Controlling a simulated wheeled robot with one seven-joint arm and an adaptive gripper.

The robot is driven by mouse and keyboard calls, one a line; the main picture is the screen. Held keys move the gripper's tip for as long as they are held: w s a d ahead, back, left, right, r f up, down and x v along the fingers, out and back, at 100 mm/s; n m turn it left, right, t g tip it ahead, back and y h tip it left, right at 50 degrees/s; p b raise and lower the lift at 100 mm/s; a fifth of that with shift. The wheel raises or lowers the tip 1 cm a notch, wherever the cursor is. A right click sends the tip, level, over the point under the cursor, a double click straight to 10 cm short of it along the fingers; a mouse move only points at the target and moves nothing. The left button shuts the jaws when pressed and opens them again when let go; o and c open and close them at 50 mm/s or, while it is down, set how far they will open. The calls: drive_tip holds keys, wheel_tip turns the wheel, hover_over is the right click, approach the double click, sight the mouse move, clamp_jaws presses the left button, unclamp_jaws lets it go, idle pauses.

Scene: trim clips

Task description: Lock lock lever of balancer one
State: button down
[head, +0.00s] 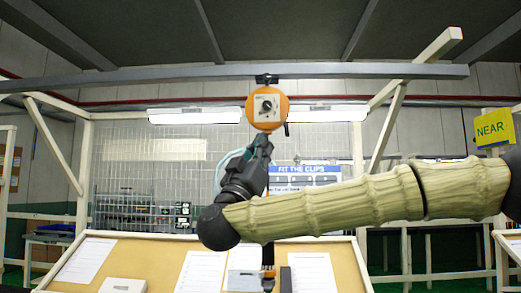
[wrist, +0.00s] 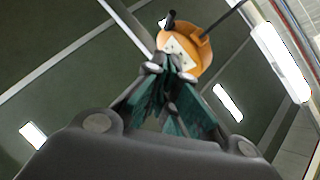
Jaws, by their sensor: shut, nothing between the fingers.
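The orange round balancer (head: 267,106) with a white label plate hangs from the overhead rail (head: 150,76). A small dark lever-like part (head: 286,129) sticks out at its lower right. My gripper (head: 264,142) points up just below the balancer's lower edge. In the wrist view the balancer (wrist: 196,50) lies just beyond the shut fingertips (wrist: 171,68), which overlap its white plate; I cannot tell whether they touch it. A dark stub (wrist: 170,19) juts from its upper left there; I cannot tell if it is the lock lever.
A tan board with papers (head: 149,258) stands below. A "FIT THE CLIPS" sign (head: 305,170) is behind my gripper. A yellow "NEAR" sign (head: 494,127) is at the right. Lamps (head: 195,115) hang on both sides of the balancer. Open air surrounds the balancer's sides.

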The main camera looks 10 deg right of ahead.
sight(287, 130)
drive_tip(key=w+d+r+p, duration=0.3)
drive_tip(key=w+d+r, duration=0.1)
drive_tip(key=w+d, duration=0.1)
drive_tip(key=shift+w+d+r, duration=0.2)
drive_tip(key=shift+d+r, duration=0.1)
drive_tip(key=shift+w+f+n+t+y, duration=0.1)
drive_tip(key=shift+w+n+t+y, duration=0.15)
drive_tip(key=shift+n+t, duration=0.2)
